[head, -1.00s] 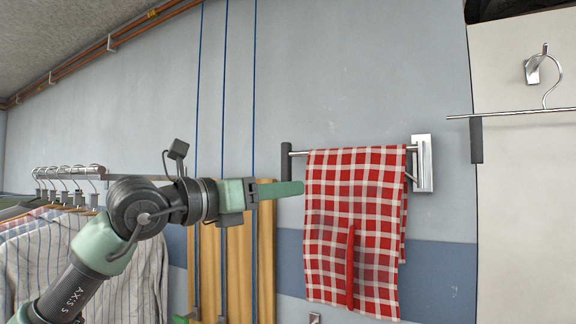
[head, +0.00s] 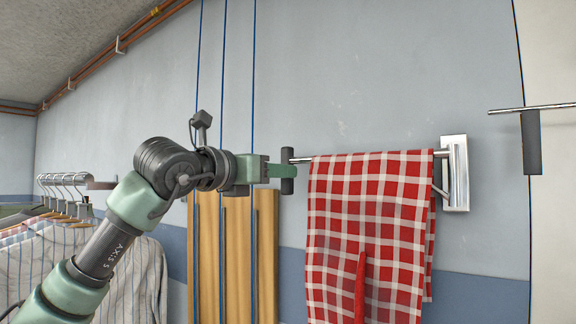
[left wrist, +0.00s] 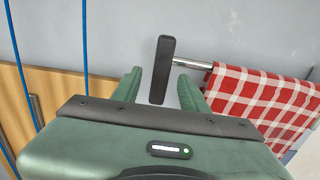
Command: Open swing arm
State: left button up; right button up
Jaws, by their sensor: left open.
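The swing arm (head: 301,160) is a thin metal bar with a dark upright grip (head: 287,153) at its left end. Its right end meets a shiny wall bracket (head: 456,173). A red and white checked cloth (head: 368,225) hangs over the bar and hides most of it. My left gripper (head: 283,171) is at the dark grip. In the left wrist view the fingers of my left gripper (left wrist: 160,90) are open, one on each side of the grip (left wrist: 162,68). A gap shows on both sides. My right gripper is not in view.
Striped shirts (head: 95,260) hang on a rail at the left. Wooden boards (head: 236,250) and thin blue lines (head: 253,100) are behind my left gripper. Another bar with a dark grip (head: 531,142) is at the right. The wall above the cloth is bare.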

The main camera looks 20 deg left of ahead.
pick_arm(q)
jog(key=p+x, duration=0.1)
jog(key=x, duration=0.3)
jog(key=shift+s+d, duration=0.1)
jog(key=shift+w+f, duration=0.15)
jog(key=shift+w, duration=0.1)
jog(key=shift+s, duration=0.15)
grip_shut()
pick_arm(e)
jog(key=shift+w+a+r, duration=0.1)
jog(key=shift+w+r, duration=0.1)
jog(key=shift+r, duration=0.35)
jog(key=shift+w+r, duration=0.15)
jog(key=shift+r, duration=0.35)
